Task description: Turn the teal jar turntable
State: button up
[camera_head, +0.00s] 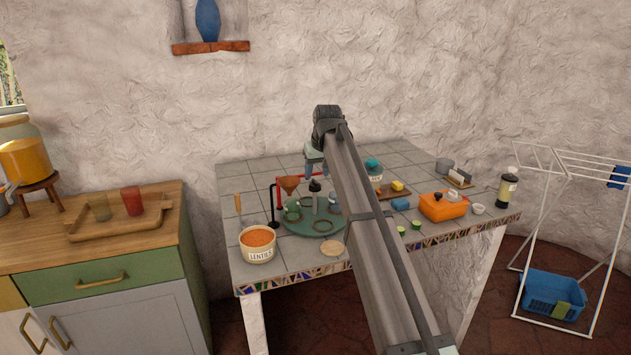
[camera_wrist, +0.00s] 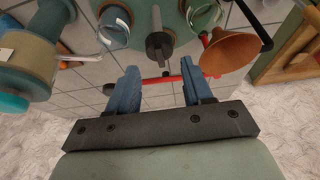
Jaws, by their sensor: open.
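The teal jar turntable (camera_head: 300,228) is a round disc on the tiled counter, partly hidden by my arm. A dark central post (camera_wrist: 158,42) and green jars stand on it, with ring shapes near its front. In the wrist view, part of the turntable (camera_wrist: 178,22) shows at the top edge. My gripper (camera_head: 312,172) is above the counter behind the turntable, its blue fingers pointing down. In the wrist view, my gripper (camera_wrist: 160,68) is open with nothing held between its fingers; the post lies beyond the gap. I see no contact with the turntable.
A copper funnel (camera_head: 290,184) on a red-and-black stand (camera_head: 273,200) is close left of my gripper. A lentils tub (camera_head: 258,246) sits front left. A teal-lidded jar (camera_head: 373,165) and an orange box (camera_head: 443,206) stand to the right. Rear tiles are mostly clear.

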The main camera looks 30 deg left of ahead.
aim_at(315, 181)
jog(key=shift+x, duration=2.45)
grip_shut()
